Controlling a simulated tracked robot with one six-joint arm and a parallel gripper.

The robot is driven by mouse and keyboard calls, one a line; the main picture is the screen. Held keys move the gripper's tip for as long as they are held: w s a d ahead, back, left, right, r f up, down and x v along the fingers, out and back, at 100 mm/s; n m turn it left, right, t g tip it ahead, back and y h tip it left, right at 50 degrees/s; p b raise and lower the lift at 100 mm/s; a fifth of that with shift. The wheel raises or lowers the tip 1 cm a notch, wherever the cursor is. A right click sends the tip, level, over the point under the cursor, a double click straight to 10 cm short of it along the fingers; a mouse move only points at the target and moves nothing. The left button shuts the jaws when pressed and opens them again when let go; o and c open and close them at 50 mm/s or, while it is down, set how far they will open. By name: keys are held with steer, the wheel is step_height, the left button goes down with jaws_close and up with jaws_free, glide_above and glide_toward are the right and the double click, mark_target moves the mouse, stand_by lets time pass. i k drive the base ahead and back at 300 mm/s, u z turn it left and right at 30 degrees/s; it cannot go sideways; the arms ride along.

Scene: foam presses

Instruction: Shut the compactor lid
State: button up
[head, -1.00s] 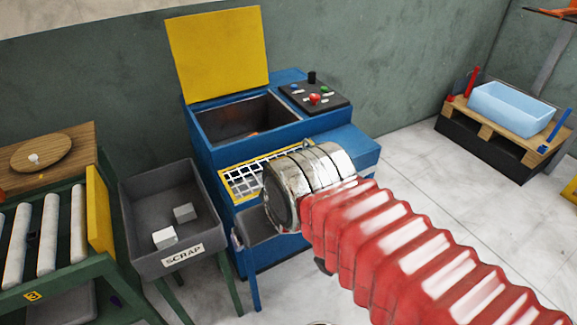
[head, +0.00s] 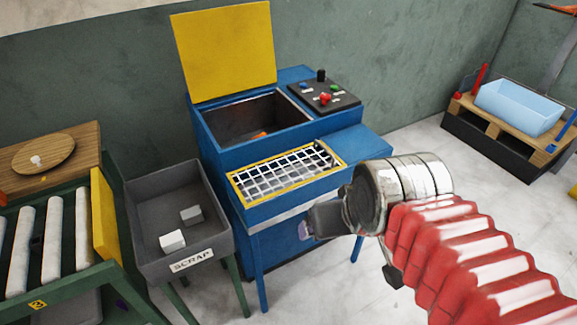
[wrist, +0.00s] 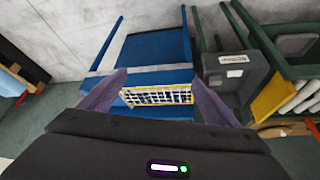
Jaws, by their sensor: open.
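The compactor (head: 275,205) is a blue machine in the middle of the head view. Its yellow lid (head: 224,50) stands raised at the back of the dark chamber opening (head: 257,122), where something orange shows inside. My gripper (wrist: 152,88) is open and empty; in the wrist view its two purple fingers frame the compactor's front and its yellow-edged grid. In the head view my gripper is low, in front of the machine and mostly hidden by my wrist. It is well below the lid and apart from it.
A control panel (head: 324,92) with coloured knobs sits right of the opening. A yellow-framed grid (head: 285,172) lies in front. A pallet with a blue tub (head: 518,107) is far right.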

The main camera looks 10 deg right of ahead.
mark_target(228, 49)
steer(key=z, duration=1.75)
steer(key=i, duration=2.5)
steer(key=z, duration=0.05)
